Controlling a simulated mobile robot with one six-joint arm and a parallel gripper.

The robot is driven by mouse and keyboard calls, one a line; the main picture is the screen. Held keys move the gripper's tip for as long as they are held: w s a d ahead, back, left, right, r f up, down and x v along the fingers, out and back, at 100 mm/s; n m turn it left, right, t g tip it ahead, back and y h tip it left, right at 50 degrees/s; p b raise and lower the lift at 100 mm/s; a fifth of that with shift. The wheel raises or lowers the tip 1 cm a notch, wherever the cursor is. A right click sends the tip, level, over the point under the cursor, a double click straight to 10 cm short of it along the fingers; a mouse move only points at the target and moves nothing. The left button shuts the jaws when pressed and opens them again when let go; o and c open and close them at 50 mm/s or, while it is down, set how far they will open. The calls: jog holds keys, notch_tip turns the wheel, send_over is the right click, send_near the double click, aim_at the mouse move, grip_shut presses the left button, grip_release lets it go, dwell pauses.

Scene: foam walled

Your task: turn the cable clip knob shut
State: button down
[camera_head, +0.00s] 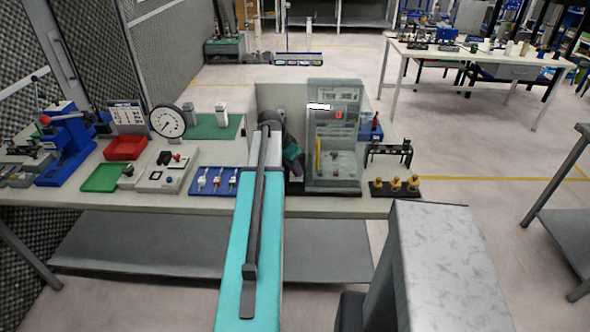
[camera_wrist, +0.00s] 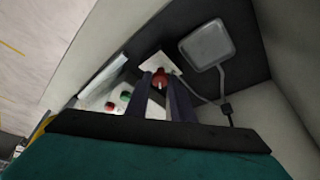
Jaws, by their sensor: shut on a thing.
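In the wrist view, a red knob (camera_wrist: 159,75) sits on a small pale square plate (camera_wrist: 157,63) against a dark panel. My gripper (camera_wrist: 161,84) reaches it with both dark fingers, one on each side, and is shut on it. The fingers hide part of the knob, and I cannot tell how far it is turned. In the head view, my arm reaches into the walled bay on the bench and hides the knob and the fingertips.
A grey square piece (camera_wrist: 208,45) with a cable sits close right of the knob. A bay wall (camera_wrist: 285,125) rises at the right. A grey panel unit (camera_head: 336,140) stands right of my arm. A dial gauge (camera_head: 167,121) and trays (camera_head: 103,178) crowd the bench's left.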

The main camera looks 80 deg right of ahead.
jog(key=shift+m, duration=0.4)
jog(key=c, duration=1.5)
grip_release()
jog(key=shift+c, duration=0.2)
jog(key=shift+r, duration=0.1)
jog(key=b+v, duration=0.3)
jog(key=v, duration=1)
jog(key=shift+w+r+b, duration=0.2)
jog(key=shift+b, duration=0.15)
jog(key=shift+a, duration=0.1)
